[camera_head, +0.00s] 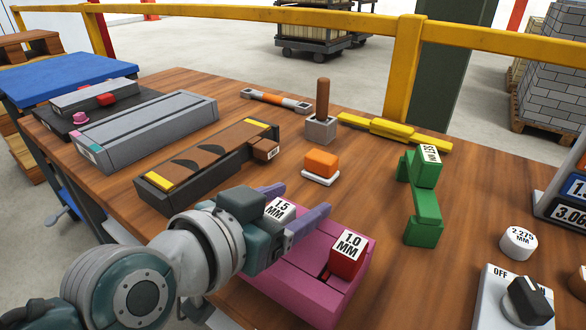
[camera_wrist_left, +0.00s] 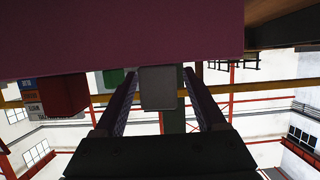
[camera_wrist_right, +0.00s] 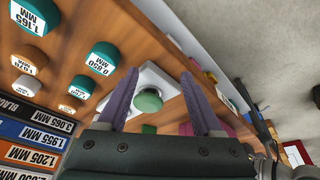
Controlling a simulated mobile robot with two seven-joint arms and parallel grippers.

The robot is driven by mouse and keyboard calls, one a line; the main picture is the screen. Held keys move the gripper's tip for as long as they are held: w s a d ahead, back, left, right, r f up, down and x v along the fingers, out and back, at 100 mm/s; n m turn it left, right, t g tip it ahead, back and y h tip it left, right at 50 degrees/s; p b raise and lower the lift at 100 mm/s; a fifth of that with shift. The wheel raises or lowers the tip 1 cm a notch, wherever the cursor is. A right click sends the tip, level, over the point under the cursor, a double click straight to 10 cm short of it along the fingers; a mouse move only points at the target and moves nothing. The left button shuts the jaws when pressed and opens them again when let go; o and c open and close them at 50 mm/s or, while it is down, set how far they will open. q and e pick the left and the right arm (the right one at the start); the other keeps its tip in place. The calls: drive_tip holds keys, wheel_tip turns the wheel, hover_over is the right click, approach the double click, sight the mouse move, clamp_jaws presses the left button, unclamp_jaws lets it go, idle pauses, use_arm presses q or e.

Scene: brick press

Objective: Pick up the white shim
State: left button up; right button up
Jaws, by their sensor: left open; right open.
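The white shim (camera_head: 280,211), labelled 1.5 MM, sits at the far left end of the magenta holder (camera_head: 290,280). My left gripper (camera_head: 306,198) is open, with one finger on each side of the shim. The left wrist view shows the shim (camera_wrist_left: 158,88) as a grey-white block between the two fingers, with gaps beside it. The gripper hides part of the shim and holder in the head view. My right gripper (camera_wrist_right: 158,75) is open in its wrist view, with no object held; it is outside the head view.
A red 1.0 MM block (camera_head: 347,254) sits in the same holder, close to the left gripper. A green stepped stand (camera_head: 424,200), an orange block on a white base (camera_head: 321,164) and a brown-topped mould (camera_head: 210,165) stand around. The right wrist view shows a green button (camera_wrist_right: 149,99).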

use_arm(q)
drive_tip(key=shift+c, duration=0.2)
clamp_jaws()
idle(0.4)
